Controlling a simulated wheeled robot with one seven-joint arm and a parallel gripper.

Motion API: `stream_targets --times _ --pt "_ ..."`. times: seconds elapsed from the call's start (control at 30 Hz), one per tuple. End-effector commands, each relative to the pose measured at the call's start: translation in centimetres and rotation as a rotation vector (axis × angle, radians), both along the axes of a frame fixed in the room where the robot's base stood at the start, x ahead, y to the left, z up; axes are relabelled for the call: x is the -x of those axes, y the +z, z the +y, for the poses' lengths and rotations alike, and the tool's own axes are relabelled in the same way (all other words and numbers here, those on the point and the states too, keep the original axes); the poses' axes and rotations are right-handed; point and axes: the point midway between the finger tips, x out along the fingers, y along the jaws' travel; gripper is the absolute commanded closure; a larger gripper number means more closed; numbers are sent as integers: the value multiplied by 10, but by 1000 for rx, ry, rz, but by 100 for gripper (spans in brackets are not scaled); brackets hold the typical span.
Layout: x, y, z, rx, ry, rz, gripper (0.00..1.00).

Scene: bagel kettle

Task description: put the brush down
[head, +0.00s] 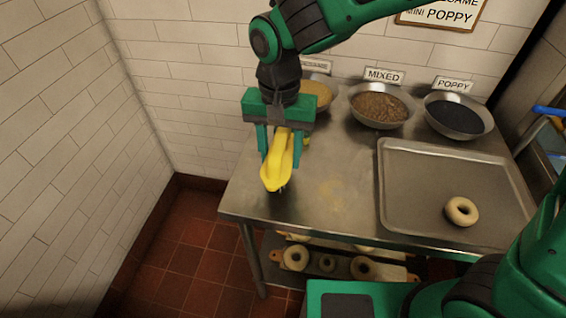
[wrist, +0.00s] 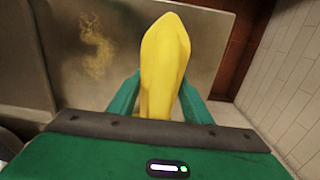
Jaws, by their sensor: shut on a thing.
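The yellow brush (head: 277,172) is held in my gripper (head: 277,150) above the left end of the steel table (head: 330,215). My gripper's two green fingers are shut on it, one on each side. In the wrist view the brush (wrist: 165,55) stands out between the green fingers (wrist: 160,100), with the table top behind it. The brush's lower end hangs near the table's left front part. I cannot tell whether it touches the table.
Bowls of seeds stand along the back: a sesame bowl (head: 318,92), a mixed bowl (head: 380,106) and a poppy bowl (head: 458,115). A tray (head: 415,195) with one bagel (head: 461,211) lies at the right. Bagels sit on a lower shelf.

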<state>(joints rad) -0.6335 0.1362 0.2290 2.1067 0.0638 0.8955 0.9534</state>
Motion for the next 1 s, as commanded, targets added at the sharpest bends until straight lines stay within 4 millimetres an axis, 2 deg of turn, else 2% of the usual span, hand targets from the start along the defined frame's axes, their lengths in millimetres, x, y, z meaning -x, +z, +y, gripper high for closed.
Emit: stream_targets --times 0.17,0.4,0.8,0.83,0.9,1.0 --pt "-4 -10 -4 1 1 1 80" --pt "-4 -40 -4 2 1 2 80" --pt "-4 -45 -3 0 1 0 80" --pt "-4 -46 -3 0 1 0 53" --pt "-4 -45 -3 0 1 0 37" --pt "-4 -45 -3 0 1 0 37"
